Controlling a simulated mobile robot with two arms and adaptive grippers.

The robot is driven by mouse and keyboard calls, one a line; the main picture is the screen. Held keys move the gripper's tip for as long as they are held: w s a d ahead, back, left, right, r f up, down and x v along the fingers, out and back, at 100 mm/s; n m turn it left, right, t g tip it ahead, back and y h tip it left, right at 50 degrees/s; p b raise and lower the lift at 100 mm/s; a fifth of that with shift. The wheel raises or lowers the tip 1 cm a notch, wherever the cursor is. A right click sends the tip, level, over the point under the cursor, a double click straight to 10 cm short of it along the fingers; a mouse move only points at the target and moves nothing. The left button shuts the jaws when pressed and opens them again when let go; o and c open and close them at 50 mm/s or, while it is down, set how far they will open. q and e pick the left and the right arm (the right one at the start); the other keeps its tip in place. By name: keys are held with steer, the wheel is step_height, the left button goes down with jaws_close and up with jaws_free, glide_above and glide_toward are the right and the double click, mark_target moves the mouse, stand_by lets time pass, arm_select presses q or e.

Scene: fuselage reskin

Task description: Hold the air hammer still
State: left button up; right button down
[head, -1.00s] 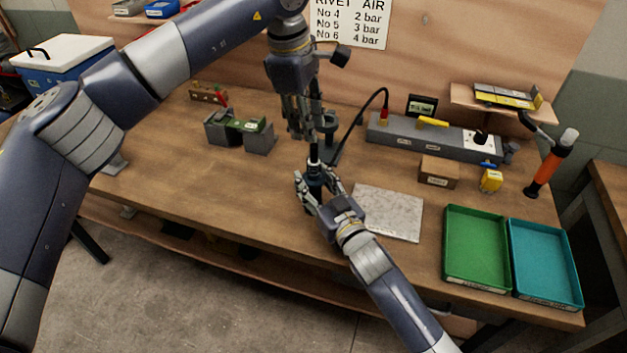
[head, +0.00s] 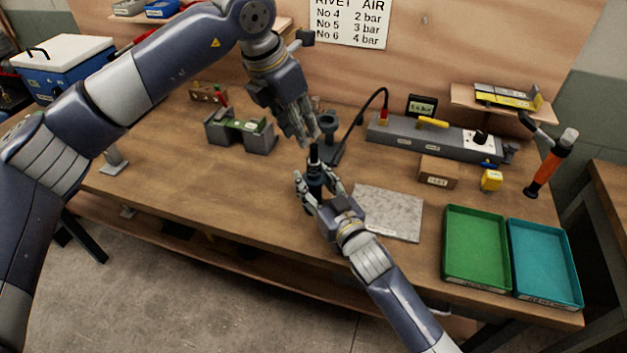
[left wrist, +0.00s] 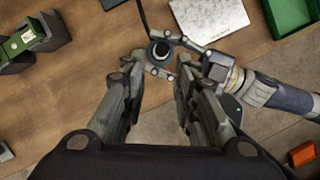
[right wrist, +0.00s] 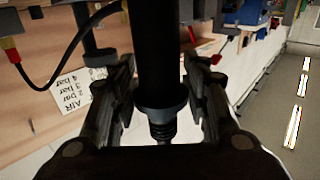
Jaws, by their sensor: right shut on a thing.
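The air hammer (head: 314,172) is a dark upright tool above the front middle of the bench. My right gripper (head: 319,194) is shut around its body. In the right wrist view the hammer's black barrel (right wrist: 160,50) stands between the two fingers, with a ribbed part below. My left gripper (head: 308,136) is above and just behind the hammer's top, pointing down. In the left wrist view its fingers (left wrist: 160,85) are apart with nothing between them, and the hammer's round top (left wrist: 160,52) shows beyond the tips.
A grey plate (head: 390,212) lies right of the hammer. Green (head: 477,248) and teal (head: 545,263) trays are at the right front. A grey air unit (head: 440,138) with a dark hose stands behind. A green-topped fixture (head: 240,130) stands left. The bench's left front is clear.

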mark_target(310, 162)
arm_select(q)
steer(key=shift+x, duration=4)
steer(key=shift+c, duration=0.4)
jaws_close()
